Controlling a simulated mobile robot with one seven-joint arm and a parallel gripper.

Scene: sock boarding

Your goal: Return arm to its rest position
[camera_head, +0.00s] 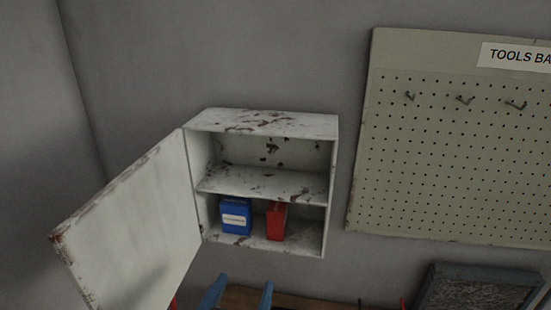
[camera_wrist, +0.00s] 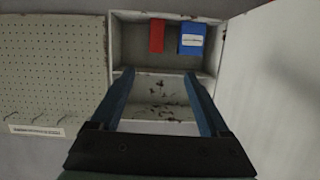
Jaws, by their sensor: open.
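My gripper shows in the wrist view (camera_wrist: 155,85), with two blue fingers spread wide apart and nothing between them. The fingers point toward the open cabinet, and the wrist picture is upside down relative to the head view. In the head view the blue fingertips (camera_head: 238,291) show at the bottom edge, below the cabinet. The rest of the arm is out of that frame.
A worn white wall cabinet (camera_head: 262,122) has its door (camera_head: 135,225) swung open to the left. A blue box (camera_head: 236,217) and a red box (camera_head: 276,221) stand on its lower shelf; the upper shelf is empty. A pegboard (camera_head: 450,150) with hooks hangs at right.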

